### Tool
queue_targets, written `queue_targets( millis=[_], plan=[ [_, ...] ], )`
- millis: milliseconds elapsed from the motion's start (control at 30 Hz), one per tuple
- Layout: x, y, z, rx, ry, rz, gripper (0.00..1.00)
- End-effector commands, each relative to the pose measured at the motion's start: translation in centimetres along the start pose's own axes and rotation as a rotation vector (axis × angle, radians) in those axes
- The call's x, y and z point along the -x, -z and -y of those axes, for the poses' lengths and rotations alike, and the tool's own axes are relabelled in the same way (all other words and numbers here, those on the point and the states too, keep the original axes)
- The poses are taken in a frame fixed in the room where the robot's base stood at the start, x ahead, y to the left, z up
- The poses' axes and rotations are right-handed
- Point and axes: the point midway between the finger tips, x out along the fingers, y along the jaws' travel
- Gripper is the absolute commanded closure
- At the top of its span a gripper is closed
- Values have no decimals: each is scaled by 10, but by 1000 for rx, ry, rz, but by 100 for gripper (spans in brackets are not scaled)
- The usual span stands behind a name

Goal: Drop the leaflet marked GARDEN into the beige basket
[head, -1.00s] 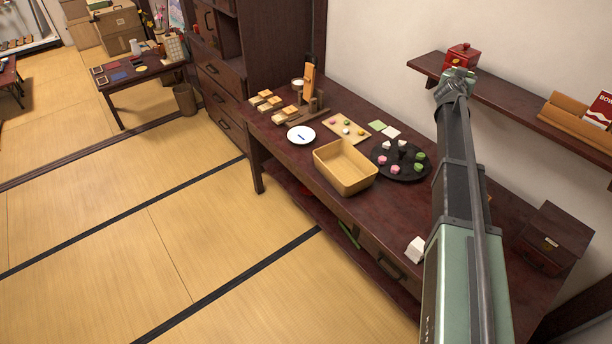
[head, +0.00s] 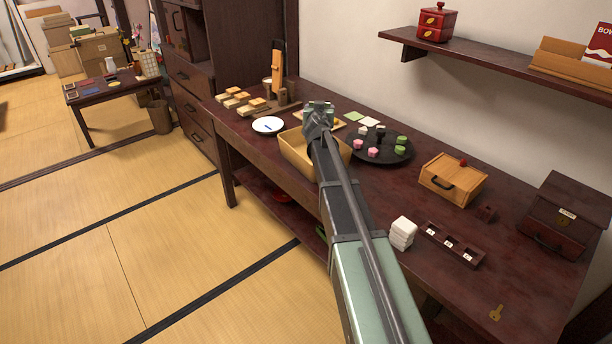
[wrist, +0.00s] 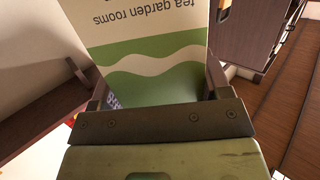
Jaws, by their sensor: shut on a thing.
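The beige basket (head: 296,152) stands near the table's front edge in the head view, partly covered by my arm. My gripper (head: 318,108) shows in front of the basket's upper part in the head view; its exact height above it is hard to tell. In the wrist view my gripper (wrist: 156,92) is shut on a leaflet (wrist: 146,50), cream above with green waves below. Its upside-down print reads "tea garden rooms". The rest of the leaflet runs out of the frame. The leaflet is hidden behind my arm in the head view.
A white plate (head: 268,125) lies left of the basket, and a dark round tray (head: 392,154) with sweets lies right. A wooden box (head: 453,180), white stacked pieces (head: 403,232) and a dark chest (head: 560,215) stand farther right. A wall shelf (head: 480,66) hangs above.

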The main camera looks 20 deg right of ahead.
Motion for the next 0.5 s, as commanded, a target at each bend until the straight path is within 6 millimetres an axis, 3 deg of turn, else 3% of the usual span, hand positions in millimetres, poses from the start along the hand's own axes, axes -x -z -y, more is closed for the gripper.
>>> queue_targets(
  millis=[33, 267, 500],
  plan=[
    [0, -12, 0, 2, 3, -1, 51],
    [1, -12, 0, 4, 5, -1, 51],
    [-4, -43, 0, 4, 5, -1, 51]
  ],
)
